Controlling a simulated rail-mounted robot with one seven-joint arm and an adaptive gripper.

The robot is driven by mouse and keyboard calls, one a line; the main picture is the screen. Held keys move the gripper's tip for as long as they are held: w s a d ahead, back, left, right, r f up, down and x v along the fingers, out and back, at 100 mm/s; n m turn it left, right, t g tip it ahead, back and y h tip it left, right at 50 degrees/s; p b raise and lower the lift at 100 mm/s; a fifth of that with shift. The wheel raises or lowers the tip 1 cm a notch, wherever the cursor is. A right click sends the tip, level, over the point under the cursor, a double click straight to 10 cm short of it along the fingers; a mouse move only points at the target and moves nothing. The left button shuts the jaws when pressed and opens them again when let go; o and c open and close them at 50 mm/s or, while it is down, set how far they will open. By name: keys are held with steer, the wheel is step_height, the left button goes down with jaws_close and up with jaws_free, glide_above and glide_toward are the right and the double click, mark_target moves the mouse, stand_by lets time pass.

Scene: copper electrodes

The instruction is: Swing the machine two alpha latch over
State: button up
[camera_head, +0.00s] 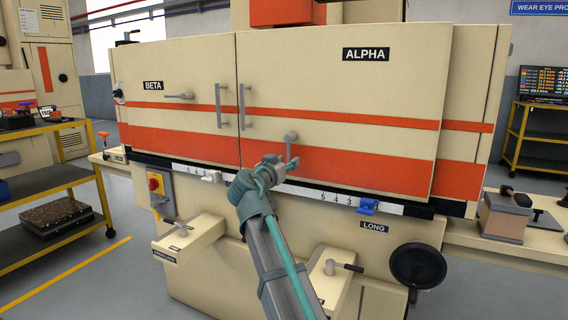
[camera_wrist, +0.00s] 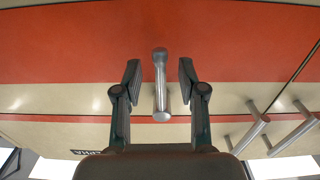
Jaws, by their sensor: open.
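The alpha latch (camera_head: 291,139) is a small grey lever on the cream and orange door (camera_head: 345,95) labelled ALPHA. It hangs down from its pivot over the lower orange band. In the wrist view the latch (camera_wrist: 160,85) stands between the two dark fingers. My gripper (camera_head: 284,166) is at the lower part of the latch, and its fingers partly hide the lever's end. In the wrist view my gripper (camera_wrist: 160,75) is open, with a gap on each side of the lever.
The BETA door (camera_head: 185,70) at the left has its own latch (camera_head: 180,96), lying level. Two upright door handles (camera_head: 230,106) flank the seam. Below the doors are a scale rail with a blue clamp (camera_head: 368,206) and a black handwheel (camera_head: 418,265). A yellow-framed cart (camera_head: 45,180) stands left.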

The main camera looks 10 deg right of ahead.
steer(key=shift+v, duration=2.9)
